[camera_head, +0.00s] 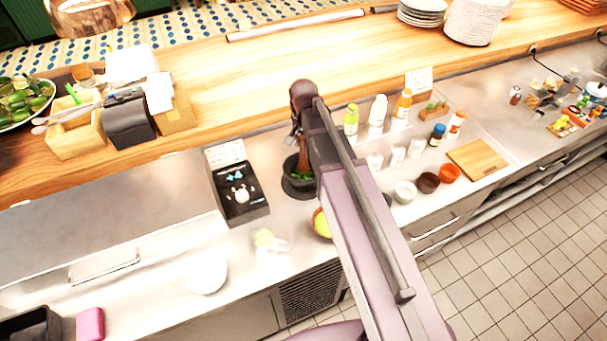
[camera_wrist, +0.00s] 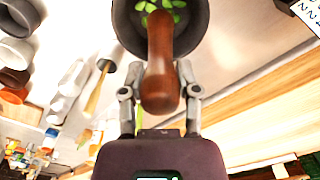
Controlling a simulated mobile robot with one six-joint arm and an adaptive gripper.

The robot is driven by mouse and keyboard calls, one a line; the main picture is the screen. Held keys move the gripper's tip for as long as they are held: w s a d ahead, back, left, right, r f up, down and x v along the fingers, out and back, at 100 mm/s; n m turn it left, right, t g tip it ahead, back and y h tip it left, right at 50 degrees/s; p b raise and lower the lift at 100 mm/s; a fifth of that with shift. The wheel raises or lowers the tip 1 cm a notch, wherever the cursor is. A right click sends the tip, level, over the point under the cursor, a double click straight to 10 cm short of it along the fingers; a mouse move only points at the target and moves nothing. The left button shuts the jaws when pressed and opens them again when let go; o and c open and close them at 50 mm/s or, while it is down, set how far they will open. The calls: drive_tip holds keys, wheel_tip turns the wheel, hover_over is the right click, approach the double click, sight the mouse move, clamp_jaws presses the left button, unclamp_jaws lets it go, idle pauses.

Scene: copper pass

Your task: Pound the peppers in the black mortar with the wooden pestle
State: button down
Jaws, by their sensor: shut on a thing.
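The black mortar (camera_head: 297,187) stands on the steel counter, partly hidden behind my arm. Green peppers (camera_head: 301,176) lie inside it; they also show in the wrist view (camera_wrist: 172,8) around the far end of the pestle. The wooden pestle (camera_wrist: 160,60) is reddish brown, and its thick near end points at the wrist camera. My gripper (camera_wrist: 160,92) is shut on the pestle, one finger on each side. The pestle's far end reaches into the mortar (camera_wrist: 196,30); whether it touches the bottom I cannot tell. In the head view my arm covers most of the gripper.
A black tablet-like box (camera_head: 240,190) sits left of the mortar. Bottles (camera_head: 377,112), small bowls (camera_head: 405,191) and a cutting board (camera_head: 477,159) stand to the right. The wooden shelf behind has a clear middle.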

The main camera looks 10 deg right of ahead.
drive_tip(key=shift+f, duration=0.15)
idle(1.4)
drive_tip(key=shift+f+b, duration=1.25)
drive_tip(key=shift+b, duration=0.15)
drive_tip(key=shift+r, duration=0.1)
drive_tip(key=shift+r+p, duration=1.3)
drive_tip(key=shift+p, duration=0.15)
drive_tip(key=shift+f, duration=0.2)
